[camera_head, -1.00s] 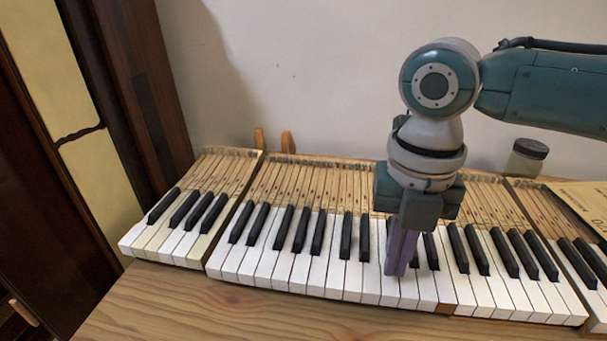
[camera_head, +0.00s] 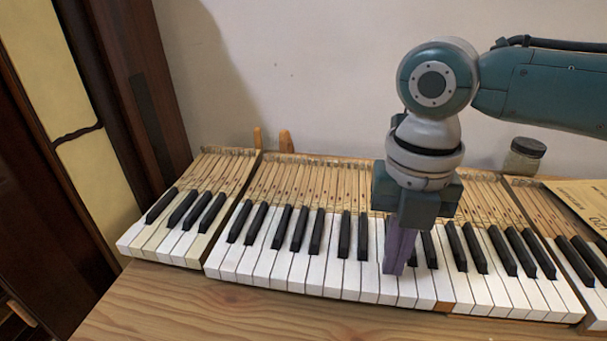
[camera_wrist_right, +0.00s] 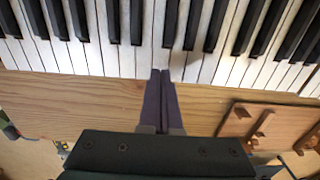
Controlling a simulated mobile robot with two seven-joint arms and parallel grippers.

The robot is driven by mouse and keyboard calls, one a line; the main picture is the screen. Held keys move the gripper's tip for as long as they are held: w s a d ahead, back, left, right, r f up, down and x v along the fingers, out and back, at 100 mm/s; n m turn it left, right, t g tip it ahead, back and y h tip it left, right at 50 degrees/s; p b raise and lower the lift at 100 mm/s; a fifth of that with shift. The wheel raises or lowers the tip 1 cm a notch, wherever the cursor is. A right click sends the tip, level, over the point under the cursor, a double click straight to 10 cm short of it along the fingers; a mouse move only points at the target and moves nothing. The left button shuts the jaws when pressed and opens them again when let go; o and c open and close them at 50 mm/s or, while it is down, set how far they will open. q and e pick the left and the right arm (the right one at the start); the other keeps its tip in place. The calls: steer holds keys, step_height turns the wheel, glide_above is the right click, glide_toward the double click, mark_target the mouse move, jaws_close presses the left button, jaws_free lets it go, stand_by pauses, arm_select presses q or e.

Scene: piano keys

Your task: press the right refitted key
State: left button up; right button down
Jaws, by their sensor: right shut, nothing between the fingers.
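My right gripper (camera_head: 393,270) is shut and empty, with its purple fingers pointing down over the front part of the white keys (camera_head: 330,275), right of the middle of the keyboard. In the right wrist view its fingertips (camera_wrist_right: 160,76) overlap the front edge of the white keys (camera_wrist_right: 120,62). I cannot tell whether the tips touch a key or hover just above. No white key is clearly marked as the refitted one, and the fingers hide part of the keys below them. My left gripper is not in view.
Black keys (camera_head: 345,236) stand up on both sides of the fingers. A brown wooden piece (camera_head: 443,307) shows at the keyboard's front edge. A lidded jar (camera_head: 523,157) and a yellowish sheet (camera_head: 582,203) are at the right.

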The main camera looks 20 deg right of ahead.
steer(key=shift+f+b, duration=0.8)
steer(key=shift+f, duration=0.6)
steer(key=shift+r+p, duration=1.75)
steer(key=shift+p, duration=0.3)
step_height(320, 180, up, 6)
steer(key=p, duration=0.6)
steer(key=shift+f, duration=0.1)
